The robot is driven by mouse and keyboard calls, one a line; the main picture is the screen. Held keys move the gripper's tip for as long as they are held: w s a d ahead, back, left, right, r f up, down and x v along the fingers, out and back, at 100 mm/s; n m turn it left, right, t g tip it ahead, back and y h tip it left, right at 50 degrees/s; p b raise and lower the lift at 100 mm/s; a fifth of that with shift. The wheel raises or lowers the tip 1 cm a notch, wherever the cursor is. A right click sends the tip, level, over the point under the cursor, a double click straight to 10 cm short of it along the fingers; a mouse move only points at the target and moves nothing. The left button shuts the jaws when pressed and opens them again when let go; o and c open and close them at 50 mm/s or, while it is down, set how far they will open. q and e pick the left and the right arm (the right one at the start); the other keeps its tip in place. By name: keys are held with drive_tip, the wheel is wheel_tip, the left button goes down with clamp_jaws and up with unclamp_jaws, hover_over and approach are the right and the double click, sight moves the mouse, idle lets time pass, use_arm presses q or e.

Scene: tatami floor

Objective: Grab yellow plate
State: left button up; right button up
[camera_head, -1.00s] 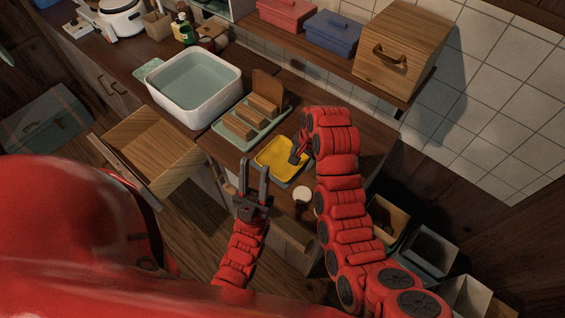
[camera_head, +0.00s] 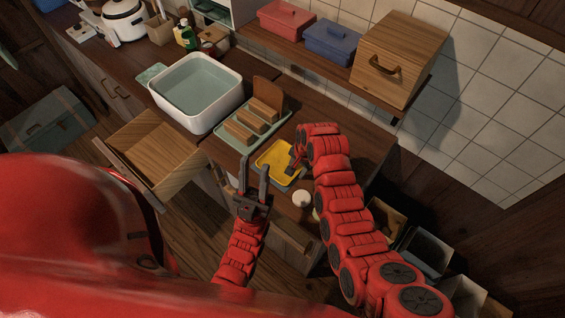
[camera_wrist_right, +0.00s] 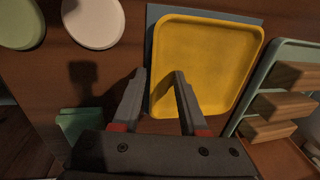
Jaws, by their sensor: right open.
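In the right wrist view the yellow plate (camera_wrist_right: 205,60) lies on a grey-blue flat piece (camera_wrist_right: 152,28). My right gripper (camera_head: 290,168) is at the plate's near right edge in the head view. In the right wrist view my right gripper (camera_wrist_right: 160,76) is open and empty, one fingertip over the plate and the other just outside its rim. My left gripper (camera_head: 254,165) is open and empty, with fingers pointing up, in front of the counter.
A green rack (camera_head: 227,134) with wooden blocks stands beside the plate. A white basin (camera_head: 205,113) is further left. A white round dish (camera_wrist_right: 93,20) and a green one (camera_wrist_right: 20,22) lie near the plate. An open wooden drawer (camera_head: 150,150) juts out at left.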

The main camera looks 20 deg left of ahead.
clamp_jaws()
drive_tip(key=shift+s+d, duration=0.1)
drive_tip(key=shift+s, duration=0.15)
idle(0.8)
